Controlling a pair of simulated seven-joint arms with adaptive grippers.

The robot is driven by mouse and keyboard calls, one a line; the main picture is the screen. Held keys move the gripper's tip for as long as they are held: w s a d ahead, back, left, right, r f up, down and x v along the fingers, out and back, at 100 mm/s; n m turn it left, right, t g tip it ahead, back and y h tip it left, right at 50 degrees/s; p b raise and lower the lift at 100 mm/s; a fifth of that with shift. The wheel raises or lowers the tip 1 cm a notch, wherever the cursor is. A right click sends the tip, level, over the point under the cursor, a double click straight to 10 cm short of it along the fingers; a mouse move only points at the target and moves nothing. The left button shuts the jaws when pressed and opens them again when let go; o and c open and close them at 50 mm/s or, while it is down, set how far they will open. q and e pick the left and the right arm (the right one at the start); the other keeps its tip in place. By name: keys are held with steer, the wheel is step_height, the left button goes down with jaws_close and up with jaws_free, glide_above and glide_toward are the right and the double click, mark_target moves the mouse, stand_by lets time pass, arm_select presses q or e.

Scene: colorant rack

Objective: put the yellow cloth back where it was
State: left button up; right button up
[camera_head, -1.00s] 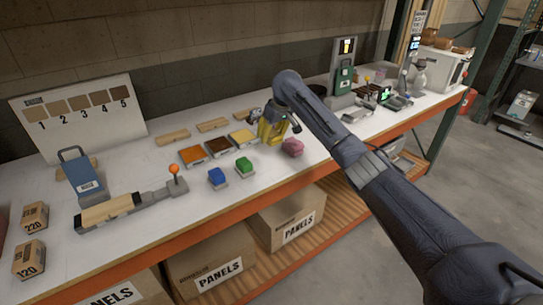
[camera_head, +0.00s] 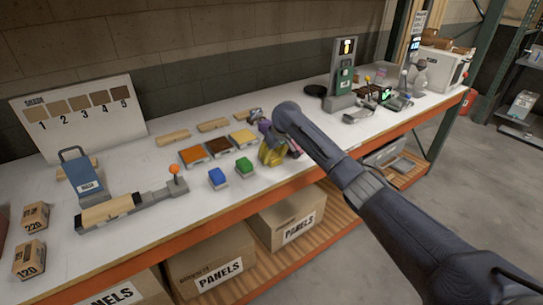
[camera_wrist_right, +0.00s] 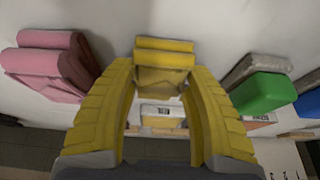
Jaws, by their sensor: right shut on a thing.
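The yellow cloth (camera_wrist_right: 164,58) is a small folded pad, seen between the fingertips of my right gripper (camera_wrist_right: 160,72) in the right wrist view. The gripper's yellow fingers are shut on it. In the head view my right gripper (camera_head: 272,154) is low over the front part of the bench, just right of the green cloth (camera_head: 244,167). There the yellow cloth is hard to tell from the yellow fingers. I cannot tell whether the cloth touches the bench. The pink cloth (camera_wrist_right: 48,64) lies on the other side of the gripper. My left gripper is not in view.
The blue cloth (camera_head: 217,178) is left of the green one. A grey stand (camera_head: 344,75) is farther right. The bench's orange front edge (camera_head: 210,237) is close.

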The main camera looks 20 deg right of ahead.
steer(key=shift+f, duration=0.1)
steer(key=o, duration=1)
steer(key=v, duration=1.2)
